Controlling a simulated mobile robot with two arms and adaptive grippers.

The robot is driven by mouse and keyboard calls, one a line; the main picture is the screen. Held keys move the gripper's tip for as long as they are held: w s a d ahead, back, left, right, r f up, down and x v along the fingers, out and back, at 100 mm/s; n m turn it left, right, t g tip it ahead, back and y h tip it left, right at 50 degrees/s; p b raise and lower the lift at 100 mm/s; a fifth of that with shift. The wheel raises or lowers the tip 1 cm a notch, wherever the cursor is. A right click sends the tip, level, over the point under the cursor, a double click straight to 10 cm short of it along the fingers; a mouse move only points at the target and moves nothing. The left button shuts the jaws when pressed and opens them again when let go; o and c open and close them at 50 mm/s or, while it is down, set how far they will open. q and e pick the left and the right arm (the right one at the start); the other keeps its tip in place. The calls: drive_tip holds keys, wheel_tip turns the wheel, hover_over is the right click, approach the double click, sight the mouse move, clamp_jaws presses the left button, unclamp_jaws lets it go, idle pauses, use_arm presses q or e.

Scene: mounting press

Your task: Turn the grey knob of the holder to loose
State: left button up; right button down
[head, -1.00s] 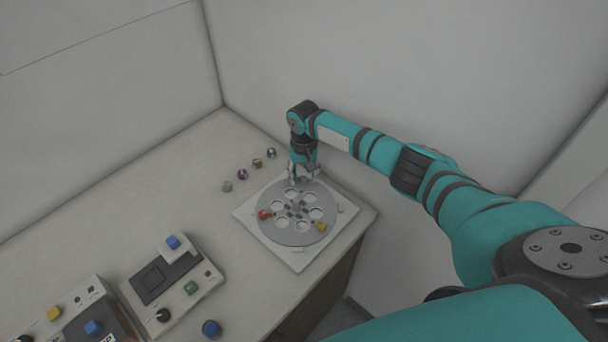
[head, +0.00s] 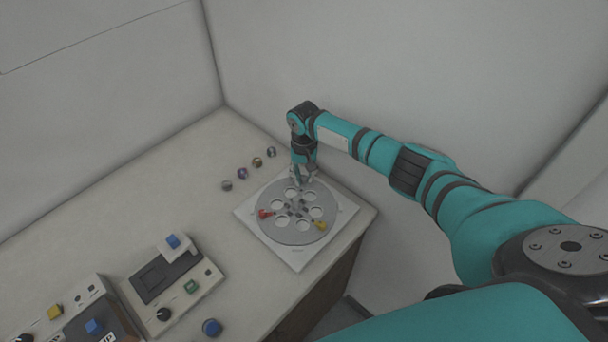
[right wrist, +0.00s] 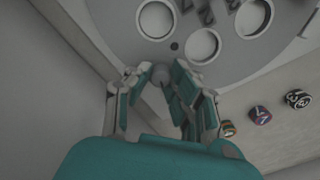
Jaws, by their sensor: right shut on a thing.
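The holder is a round grey disc (head: 290,236) with several round holes, on a white square base (head: 297,262) at the table's right corner. A red piece (head: 263,213) and a yellow piece (head: 320,225) sit near the disc's edge. My right gripper (head: 302,182) is over the disc's far edge, pointing down. In the right wrist view, a small round grey knob (right wrist: 161,73) at the disc's rim lies between its fingertips (right wrist: 159,76), and the gripper is shut on it. The knob is hidden by the fingers in the head view. My left gripper is not in view.
Several small numbered cylinders (head: 242,173) stand in a row left of the holder. Button boxes (head: 170,275) and a blue button (head: 211,327) are at the front left. Walls stand close behind. The table's middle is clear.

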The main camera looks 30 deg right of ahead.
sight(304, 177)
drive_tip(key=shift+n, duration=0.3)
drive_tip(key=n, duration=0.3)
drive_tip(key=shift+n, duration=2.7)
drive_tip(key=c, duration=1.2)
unclamp_jaws()
wheel_tip(304, 177, up, 12)
drive_tip(key=shift+r, duration=0.1)
